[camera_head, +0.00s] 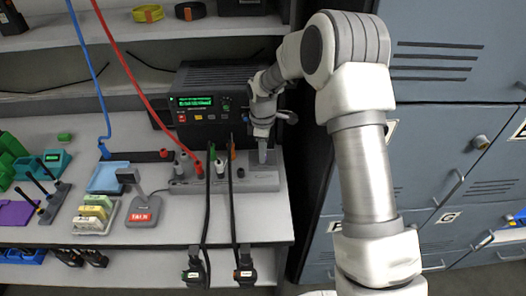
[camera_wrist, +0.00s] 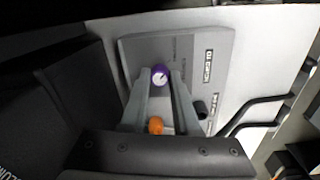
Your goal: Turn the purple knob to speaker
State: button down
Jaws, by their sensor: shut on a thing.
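The purple knob (camera_wrist: 160,76) sits on a grey panel (camera_wrist: 212,48) in the wrist view, with a light mark on its top. My gripper (camera_wrist: 161,82) is shut on it, with one finger on each side. Labels are printed on the panel, but they are too small to read, so the knob's setting cannot be told. In the head view my gripper (camera_head: 264,152) points down at the right end of the grey base (camera_head: 232,183) in front of the radio. The knob is hidden there by the gripper.
An orange knob (camera_wrist: 155,125) lies between my fingers, closer to the wrist. The black radio (camera_head: 208,104) with a green display stands behind. Black cables (camera_head: 207,215) hang over the shelf front. A microphone with a red TALK label (camera_head: 143,213) stands left. Blue lockers (camera_head: 455,65) are at right.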

jog(key=c, duration=0.7)
grip_release()
jog(key=shift+o, duration=0.2)
notch_tip(320, 180, up, 18)
jog(key=p, duration=0.1)
jog(key=shift+s+f, duration=0.2)
jog(key=shift+s, duration=0.05)
jog(key=s+d+r+m+t+p, duration=0.1)
jog(key=s+d+r+m, duration=0.25)
jog(key=s+r, duration=0.3)
jog(key=s+d+r+m+t, duration=0.25)
jog(key=s+r+m, duration=0.2)
jog(key=s, duration=0.35)
jog(key=s+d+m+t, duration=0.1)
jog(key=s+m, duration=0.3)
jog(key=s, duration=0.4)
jog(key=s+d+m, duration=0.4)
jog(key=s, duration=0.4)
jog(key=shift+d+t, duration=0.15)
jog(key=shift+t, duration=0.2)
